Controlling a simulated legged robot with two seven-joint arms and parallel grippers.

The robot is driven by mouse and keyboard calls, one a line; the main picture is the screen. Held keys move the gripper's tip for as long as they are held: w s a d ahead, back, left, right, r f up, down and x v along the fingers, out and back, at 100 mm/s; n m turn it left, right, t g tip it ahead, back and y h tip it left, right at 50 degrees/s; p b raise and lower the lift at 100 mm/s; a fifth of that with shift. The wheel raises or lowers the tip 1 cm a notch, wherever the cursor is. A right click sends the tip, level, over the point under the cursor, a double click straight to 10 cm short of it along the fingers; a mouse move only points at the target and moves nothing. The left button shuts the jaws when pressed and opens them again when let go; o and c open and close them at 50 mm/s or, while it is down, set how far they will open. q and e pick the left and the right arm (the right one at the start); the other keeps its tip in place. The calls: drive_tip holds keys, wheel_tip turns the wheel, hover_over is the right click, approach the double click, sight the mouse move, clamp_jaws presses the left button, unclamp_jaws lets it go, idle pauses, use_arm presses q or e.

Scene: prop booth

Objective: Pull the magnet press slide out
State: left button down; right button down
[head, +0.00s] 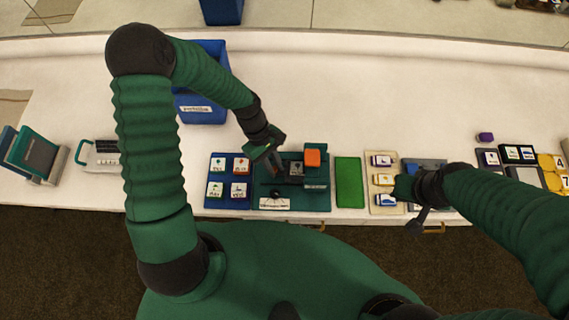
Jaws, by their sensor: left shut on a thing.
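The magnet press (313,198) stands near the table's front edge, a dark teal base with a bright orange block (312,158) at its back right and a white label at its front. A dark grey piece with a small pale face (296,169) sits in its middle; I cannot tell if this is the slide. My left gripper (274,165) reaches down at the press's left back part, shut on a small part there that its fingers mostly hide.
A blue board with several picture tiles (228,179) lies left of the press. A green mat (348,182) and a beige tile tray (382,210) lie to its right. A blue bin (205,116) stands behind, partly covered by my left arm. The table's back middle is clear.

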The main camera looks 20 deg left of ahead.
use_arm(q)
drive_tip(key=shift+w+a+r, duration=0.15)
drive_tip(key=shift+w+a, duration=0.2)
drive_tip(key=shift+a, duration=0.45)
drive_tip(key=c, duration=1.3)
unclamp_jaws()
drive_tip(key=shift+c, duration=0.2)
drive_tip(key=shift+s+d, duration=0.1)
drive_tip(key=shift+s, duration=0.1)
drive_tip(key=v, duration=1.6)
drive_tip(key=shift+r+p, duration=0.25)
drive_tip(key=shift+p, duration=0.05)
drive_tip(key=shift+w, duration=0.1)
